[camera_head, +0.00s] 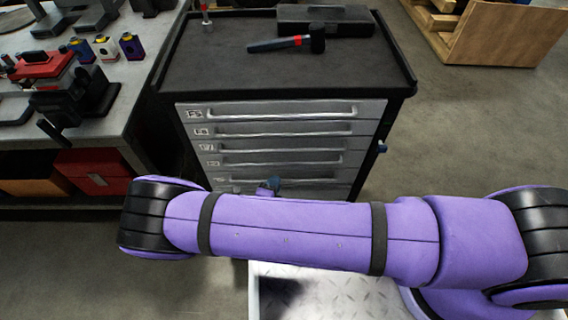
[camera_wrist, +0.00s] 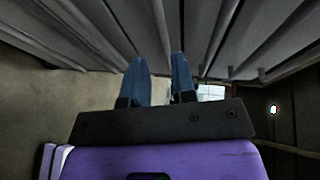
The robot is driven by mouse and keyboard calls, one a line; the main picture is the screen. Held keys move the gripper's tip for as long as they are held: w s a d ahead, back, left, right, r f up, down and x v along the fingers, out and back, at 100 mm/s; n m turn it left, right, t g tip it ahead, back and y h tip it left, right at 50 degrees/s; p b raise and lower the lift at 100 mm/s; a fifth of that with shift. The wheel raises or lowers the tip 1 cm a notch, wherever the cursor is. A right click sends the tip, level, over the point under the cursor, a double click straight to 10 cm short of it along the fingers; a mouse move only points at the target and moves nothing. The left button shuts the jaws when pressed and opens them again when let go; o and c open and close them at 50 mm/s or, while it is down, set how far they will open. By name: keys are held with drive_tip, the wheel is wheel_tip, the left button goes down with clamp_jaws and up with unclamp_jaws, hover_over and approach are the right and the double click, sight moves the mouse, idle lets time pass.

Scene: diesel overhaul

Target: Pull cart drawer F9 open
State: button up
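The grey tool cart's drawer fronts, with long horizontal handles and small labels at the left, face me in the head view. The upper labels are partly readable; the low drawer front (camera_head: 325,190), whose label I cannot read, is partly hidden by my purple arm. I cannot tell for sure which drawer is F9. A blue fingertip of my gripper (camera_head: 272,184) shows in front of the low drawers. In the wrist view my gripper (camera_wrist: 159,60) has its two blue fingers apart, close to the drawer handles (camera_wrist: 160,25). A handle bar lines up with the gap; contact is unclear.
A hammer (camera_head: 285,43) and a dark case (camera_head: 325,19) lie on the cart top (camera_head: 220,75). A workbench (camera_head: 135,80) with tools and bottles stands close on the left. A wooden crate (camera_head: 505,35) is at the back right. The floor right of the cart is clear.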

sight(285, 165)
drive_tip(key=x, duration=1)
drive_tip(key=shift+w+f, duration=0.1)
drive_tip(key=shift+w, duration=0.05)
drive_tip(key=shift+c, duration=0.5)
clamp_jaws()
